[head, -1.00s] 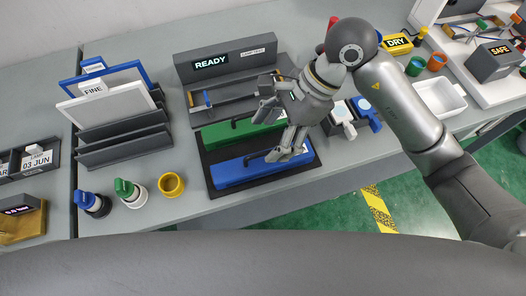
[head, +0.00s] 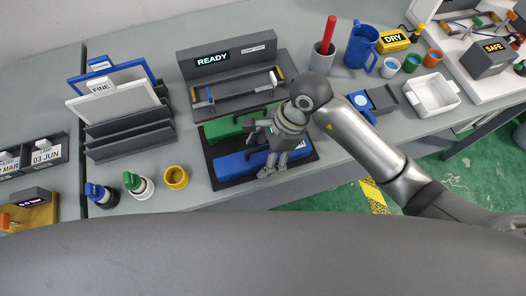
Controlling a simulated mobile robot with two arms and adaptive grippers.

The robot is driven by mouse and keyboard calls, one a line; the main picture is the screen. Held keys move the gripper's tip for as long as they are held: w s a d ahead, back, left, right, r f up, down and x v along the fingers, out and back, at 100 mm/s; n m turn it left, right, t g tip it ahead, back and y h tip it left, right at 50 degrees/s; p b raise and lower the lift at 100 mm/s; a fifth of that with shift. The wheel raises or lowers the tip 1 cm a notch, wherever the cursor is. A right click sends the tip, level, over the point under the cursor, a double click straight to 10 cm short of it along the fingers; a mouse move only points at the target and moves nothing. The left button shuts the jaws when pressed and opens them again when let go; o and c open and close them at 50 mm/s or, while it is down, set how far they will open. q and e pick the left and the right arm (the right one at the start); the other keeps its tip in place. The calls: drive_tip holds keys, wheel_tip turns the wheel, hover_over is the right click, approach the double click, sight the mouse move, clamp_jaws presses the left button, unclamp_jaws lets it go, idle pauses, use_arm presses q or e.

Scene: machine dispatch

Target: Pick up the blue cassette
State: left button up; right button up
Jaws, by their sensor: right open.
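The blue cassette (head: 233,166) is a long bar lying on a dark tray (head: 208,153), at the front of the tray. The green cassette (head: 221,128) lies behind it on the same tray. My right gripper (head: 269,174) points down over the right half of the blue cassette, its fingers apart near the cassette. The gripper hides part of both cassettes. I cannot tell whether the fingers touch the blue one. My left gripper does not show.
A machine with a READY display (head: 212,61) stands behind the tray. A yellow ring-shaped cup (head: 175,178) and knobbed bottles stand to the left, near the front edge. A blue jug (head: 361,46) and white tray (head: 432,95) are at right.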

drive_tip(key=shift+a+f, duration=0.1)
drive_tip(key=shift+f, duration=0.25)
drive_tip(key=shift+c, duration=0.4)
drive_tip(key=shift+r, duration=0.1)
drive_tip(key=c, duration=1.3)
drive_tip(key=shift+w+r, duration=0.1)
drive_tip(key=shift+r, duration=0.05)
drive_tip(key=shift+r+b, duration=0.65)
drive_tip(key=shift+b, duration=0.05)
drive_tip(key=s+d+r, duration=0.2)
drive_tip(key=d+r, duration=0.1)
drive_tip(key=s+d+r, duration=0.3)
drive_tip(key=d+r, duration=0.1)
drive_tip(key=s+d+r, duration=0.3)
drive_tip(key=d+r, duration=0.1)
drive_tip(key=shift+s+d+r, duration=0.15)
drive_tip(key=shift+s+r, duration=0.05)
drive_tip(key=shift+s, duration=0.05)
